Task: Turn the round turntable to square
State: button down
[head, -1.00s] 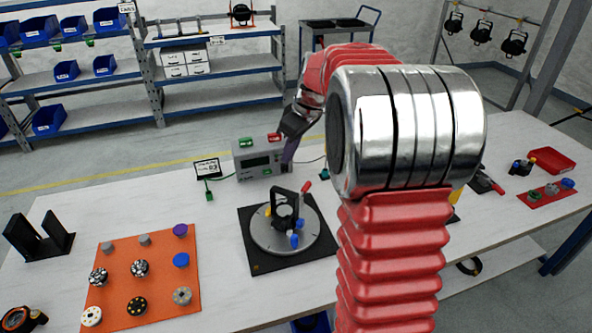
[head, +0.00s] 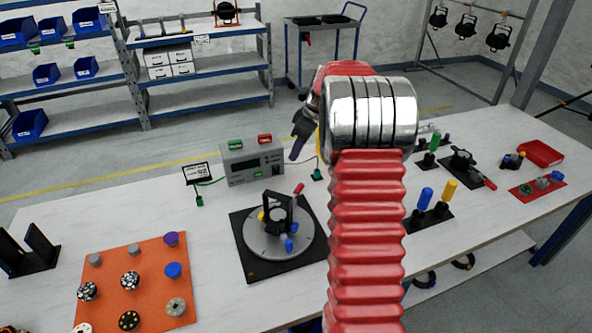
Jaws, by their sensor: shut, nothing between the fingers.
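The round turntable (head: 258,246) is a grey disc on a black square base plate (head: 262,273) in the middle of the table. It bears a black yoke-shaped fixture (head: 278,211), blue knobs (head: 289,245) and a small yellow mark. A red-tipped handle (head: 298,189) stands up at its back right. The disc's exact angle to the base is too small to read. My gripper (head: 296,150) shows partly, left of my wrist, shut and empty. In the picture it is above the turntable, overlapping the grey box's edge, and apart from the turntable.
A grey box with green and red buttons (head: 253,161) and a small display sign (head: 197,173) stand behind the turntable. An orange mat (head: 105,262) with several round pieces lies left. Right are blue and yellow pegs (head: 425,200), a black clamp-like fixture (head: 461,160) and a red tray (head: 540,153).

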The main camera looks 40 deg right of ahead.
send_over(300, 186)
jog(key=w+a, duration=0.3)
jog(key=w, duration=0.1)
notch_tip(300, 186, down, 8)
jog(key=f, duration=0.1)
jog(key=shift+s+d+f, duration=0.7)
jog(key=shift+s+d, duration=0.15)
jog(key=shift+s, duration=0.1)
jog(key=shift+s+d+f, duration=0.3)
jog(key=shift+s, duration=0.2)
jog(key=shift+s+d, duration=0.1)
jog(key=shift+s, duration=0.05)
jog(key=shift+s+d+m+h, duration=0.15)
jog(key=shift+s+d+m, duration=0.15)
jog(key=shift+s+m, duration=0.2)
jog(key=shift+s+d+m+h, duration=0.15)
jog(key=shift+s+d+m, duration=0.1)
jog(key=shift+s+m, duration=0.2)
jog(key=shift+s+d+m+t+h, duration=0.2)
jog(key=shift+s+d+m, duration=0.1)
jog(key=shift+s+m, duration=0.4)
jog(key=shift+s+d+m+t+h, duration=0.1)
jog(key=shift+s+d+m+h, duration=0.25)
jog(key=shift+s, duration=0.55)
jog(key=shift+s+d+m+h, duration=0.2)
jog(key=shift+s+m+h, duration=0.15)
jog(key=shift+s+m, duration=1.65)
jog(key=shift+s+a, duration=0.1)
jog(key=shift+s, duration=1.35)
